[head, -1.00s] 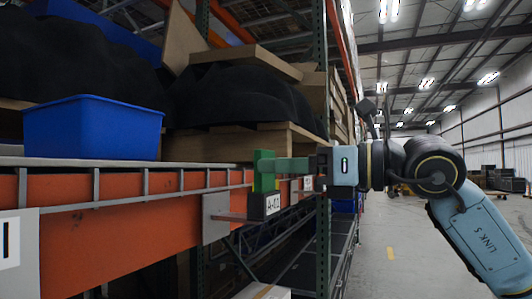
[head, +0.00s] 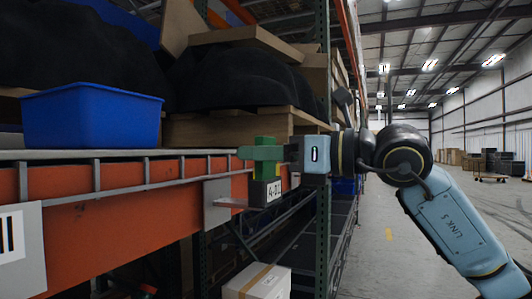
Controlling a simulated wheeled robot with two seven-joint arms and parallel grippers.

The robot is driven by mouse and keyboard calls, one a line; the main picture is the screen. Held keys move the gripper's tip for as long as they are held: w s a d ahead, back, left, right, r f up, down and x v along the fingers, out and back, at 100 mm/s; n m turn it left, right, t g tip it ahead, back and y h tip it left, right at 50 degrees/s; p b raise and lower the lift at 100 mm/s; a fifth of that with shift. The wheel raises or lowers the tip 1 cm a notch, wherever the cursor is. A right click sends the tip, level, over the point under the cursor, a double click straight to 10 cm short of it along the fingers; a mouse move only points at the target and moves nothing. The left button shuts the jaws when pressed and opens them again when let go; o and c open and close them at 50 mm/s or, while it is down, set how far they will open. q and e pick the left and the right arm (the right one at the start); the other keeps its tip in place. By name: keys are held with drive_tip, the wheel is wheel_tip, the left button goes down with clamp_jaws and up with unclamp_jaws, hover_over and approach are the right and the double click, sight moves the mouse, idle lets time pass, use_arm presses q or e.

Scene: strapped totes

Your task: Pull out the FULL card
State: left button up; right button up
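A green card (head: 265,171) stands upright in a small dark holder (head: 259,193) labelled A-02, on a bracket at the front of the orange shelf beam. My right gripper (head: 261,153) comes in from the right at the upper part of the card. A green-tinted finger crosses the card's near face and its tip reaches past the card's left edge. The far finger is hidden, so I cannot tell whether the gripper is closed on the card. No writing shows on the card. My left gripper is not in view.
A blue bin (head: 92,118) stands on the shelf at left. Black-covered loads on wooden pallets (head: 228,129) fill the shelf behind the holder. The orange beam (head: 110,214) runs below. A white box (head: 257,282) sits low beneath. The aisle floor (head: 400,255) at right is open.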

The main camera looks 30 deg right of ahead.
drive_tip(key=shift+r+p, duration=2.05)
drive_tip(key=shift+r, duration=0.5)
drive_tip(key=shift+b+v, duration=2.25)
drive_tip(key=shift+v, duration=2.8)
